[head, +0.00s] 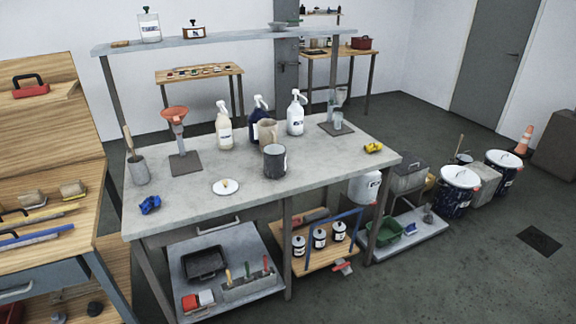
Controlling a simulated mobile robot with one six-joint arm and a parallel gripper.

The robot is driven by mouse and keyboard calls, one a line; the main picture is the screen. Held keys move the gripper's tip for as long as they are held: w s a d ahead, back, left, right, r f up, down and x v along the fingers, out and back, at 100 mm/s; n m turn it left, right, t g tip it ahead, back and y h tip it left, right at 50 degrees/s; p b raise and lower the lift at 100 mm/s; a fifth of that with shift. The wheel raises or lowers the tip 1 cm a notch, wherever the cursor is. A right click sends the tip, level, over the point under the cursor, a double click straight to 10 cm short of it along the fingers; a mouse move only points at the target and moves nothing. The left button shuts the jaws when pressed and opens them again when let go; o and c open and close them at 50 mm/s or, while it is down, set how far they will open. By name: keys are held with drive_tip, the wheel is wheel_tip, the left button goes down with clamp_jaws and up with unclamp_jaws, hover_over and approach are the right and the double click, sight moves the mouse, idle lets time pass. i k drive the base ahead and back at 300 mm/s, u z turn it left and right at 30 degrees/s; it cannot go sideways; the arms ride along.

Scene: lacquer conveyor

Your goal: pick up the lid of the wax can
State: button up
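A round white lid (218,189) with a small yellowish knob lies flat on the grey workbench top (325,165), near its front edge. It looks like the lid of the wax can. A dark grey can (273,160) stands upright to its right, with part of a pale label at its right side. I cannot read the label, so I cannot tell for sure that it is the wax can. My gripper is not in view, and nothing is seen touching the lid.
A blue crumpled cloth (150,204) lies left of the lid. A grey pot with a brush (139,170) and a stand with an orange funnel (175,118) are behind it. The bench front around the lid is clear.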

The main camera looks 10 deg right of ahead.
sight(227, 186)
drive_tip(key=u, duration=0.15)
drive_tip(key=i, duration=0.9)
drive_tip(key=z, duration=0.05)
